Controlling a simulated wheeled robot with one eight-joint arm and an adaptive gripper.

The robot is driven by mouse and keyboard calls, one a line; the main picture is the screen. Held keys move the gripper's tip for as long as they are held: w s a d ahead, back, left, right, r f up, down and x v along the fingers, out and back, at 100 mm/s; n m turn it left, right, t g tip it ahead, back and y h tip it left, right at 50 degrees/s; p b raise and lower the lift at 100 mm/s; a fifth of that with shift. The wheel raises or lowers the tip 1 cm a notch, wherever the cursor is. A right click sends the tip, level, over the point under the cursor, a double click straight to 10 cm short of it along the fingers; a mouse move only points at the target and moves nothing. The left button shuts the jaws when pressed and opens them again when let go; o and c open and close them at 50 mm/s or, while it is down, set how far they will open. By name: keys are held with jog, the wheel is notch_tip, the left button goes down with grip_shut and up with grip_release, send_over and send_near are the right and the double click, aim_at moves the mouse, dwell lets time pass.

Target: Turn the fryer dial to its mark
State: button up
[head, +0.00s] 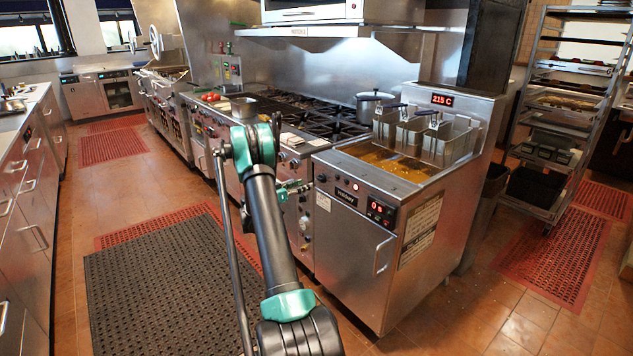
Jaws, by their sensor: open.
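The stainless fryer (347,260) stands right of centre in the head view, its oil well (390,163) filled with golden oil. Its sloped front panel carries a small dark dial (322,178) near the left end. Which way the dial points and its mark are too small to tell. A red display at the panel's right (381,210) reads "0 s"; a display on the back post (442,99) reads "215 C". My gripper (297,187) is open, just left of the fryer panel, partly hidden by my arm. It appears apart from the dial.
Several fry baskets (437,145) hang at the back of the fryer. A burner range (318,118) with a pot (370,108) adjoins on the left. A wheeled rack (560,130) stands right. The floor over the dark mat (165,285) is clear.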

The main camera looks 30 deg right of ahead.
aim_at(318, 179)
jog(key=d, duration=0.8)
jog(key=shift+w+d, duration=0.1)
jog(key=shift+w, duration=0.2)
jog(key=c, duration=1.1)
